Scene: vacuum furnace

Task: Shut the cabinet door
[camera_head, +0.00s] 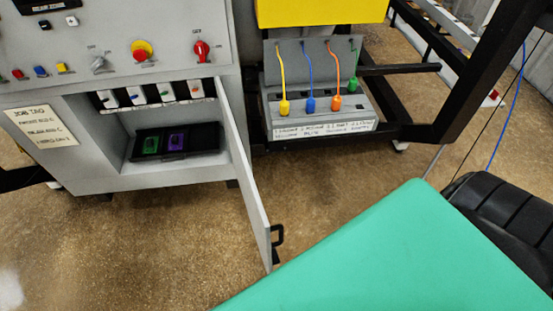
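The grey cabinet (86,165) stands at the left, with its compartment open to view. Its door (245,165) is hinged at the compartment's right side and swung well out toward me, seen nearly edge-on. A black handle (278,238) sits near the door's free edge. Inside the compartment are a row of white switches (138,95) and a black tray (180,142) with a green and a purple item. Neither of my grippers is in view.
A green surface (400,255) fills the lower right, close to the door's free end. A grey box (318,112) with coloured cables stands right of the cabinet by a black frame (450,95). Brown floor (130,245) is clear left of the door.

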